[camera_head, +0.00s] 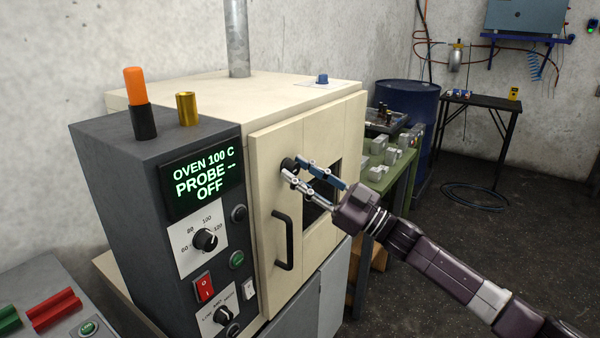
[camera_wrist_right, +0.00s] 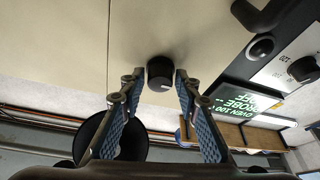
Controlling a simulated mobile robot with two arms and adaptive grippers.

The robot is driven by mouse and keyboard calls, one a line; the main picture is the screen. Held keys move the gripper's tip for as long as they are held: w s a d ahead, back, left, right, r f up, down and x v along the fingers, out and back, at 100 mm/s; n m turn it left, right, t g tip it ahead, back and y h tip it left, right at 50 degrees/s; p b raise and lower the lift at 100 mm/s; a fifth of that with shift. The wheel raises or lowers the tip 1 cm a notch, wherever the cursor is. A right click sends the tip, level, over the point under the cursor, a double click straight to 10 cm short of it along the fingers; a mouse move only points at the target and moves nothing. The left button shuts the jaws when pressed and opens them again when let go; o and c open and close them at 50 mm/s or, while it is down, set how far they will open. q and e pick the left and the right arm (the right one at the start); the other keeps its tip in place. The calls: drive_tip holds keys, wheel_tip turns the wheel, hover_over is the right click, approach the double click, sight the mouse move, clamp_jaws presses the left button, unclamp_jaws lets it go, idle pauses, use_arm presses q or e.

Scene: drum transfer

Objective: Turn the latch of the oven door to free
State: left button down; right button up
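The oven (camera_head: 320,125) is a cream box with a cream door on its front. The latch looks like a round black knob (camera_head: 287,164) high on the door, above a black bar handle (camera_head: 283,240). In the right wrist view the knob (camera_wrist_right: 160,73) has a pale mark on its face. My right gripper (camera_head: 296,170) is at the knob. In the right wrist view its blue-padded fingers (camera_wrist_right: 158,82) are spread on both sides of the knob, with a narrow gap showing on each side. The door looks closed. My left gripper is not in view.
A dark control panel (camera_head: 170,215) with dials and a display reading "OVEN 100 C PROBE -- OFF" stands left of the door. A green bench (camera_head: 400,180) with metal blocks and a blue drum (camera_head: 408,105) stand behind right. The floor at right is open.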

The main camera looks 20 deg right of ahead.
clamp_jaws()
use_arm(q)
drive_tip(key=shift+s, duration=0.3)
